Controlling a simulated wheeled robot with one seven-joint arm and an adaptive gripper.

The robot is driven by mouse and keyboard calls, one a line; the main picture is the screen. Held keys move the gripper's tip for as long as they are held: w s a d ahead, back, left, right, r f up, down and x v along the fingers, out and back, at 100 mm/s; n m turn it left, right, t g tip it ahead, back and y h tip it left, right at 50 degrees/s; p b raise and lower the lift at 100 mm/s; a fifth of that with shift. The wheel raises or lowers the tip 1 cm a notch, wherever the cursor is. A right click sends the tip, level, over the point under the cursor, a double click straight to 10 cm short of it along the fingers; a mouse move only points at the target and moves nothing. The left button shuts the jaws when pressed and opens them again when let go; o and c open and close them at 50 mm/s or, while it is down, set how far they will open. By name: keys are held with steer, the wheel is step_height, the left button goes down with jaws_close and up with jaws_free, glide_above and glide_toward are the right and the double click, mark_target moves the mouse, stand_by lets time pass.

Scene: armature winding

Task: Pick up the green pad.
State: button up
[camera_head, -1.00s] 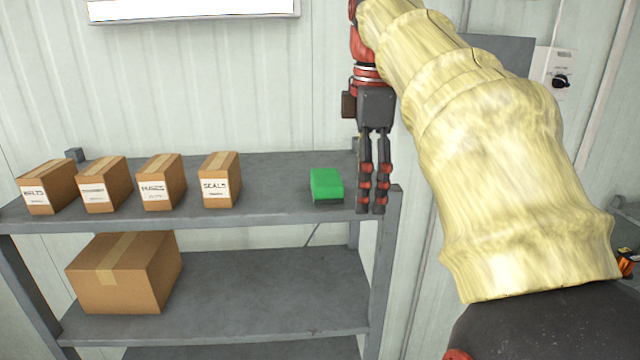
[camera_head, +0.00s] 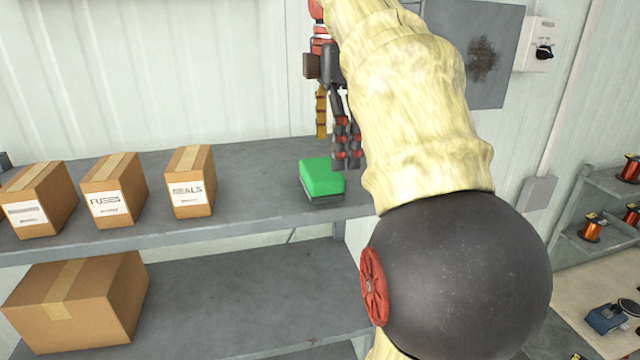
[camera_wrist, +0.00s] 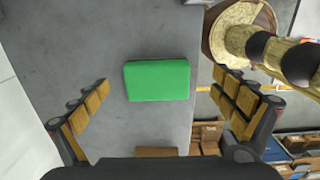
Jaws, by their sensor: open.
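The green pad (camera_head: 321,177) has a bright green top and a dark underside. It lies on the top shelf near its right end and front edge. In the wrist view the pad (camera_wrist: 158,80) shows whole, ahead of the fingers and between their lines. My gripper (camera_head: 346,150) hangs with its fingers pointing down, just right of the pad in the head view. In the wrist view my gripper (camera_wrist: 163,88) has its fingers spread wide, with nothing between them touching the pad. The gap in height between fingertips and pad is hard to judge.
Cardboard boxes, among them the seals box (camera_head: 191,182) and the fuses box (camera_head: 115,190), stand left of the pad on the grey shelf (camera_head: 250,170). A larger box (camera_head: 80,300) sits on the shelf below. The shelf around the pad is clear.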

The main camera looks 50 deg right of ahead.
mark_target(326, 167)
steer(key=f, duration=0.2)
steer(key=w+f, duration=0.1)
steer(key=f, duration=0.1)
steer(key=shift+a, duration=0.35)
steer(key=shift+d+f, duration=0.1)
steer(key=shift+f, duration=0.4)
steer(key=c, duration=0.3)
steer(key=c, duration=0.8)
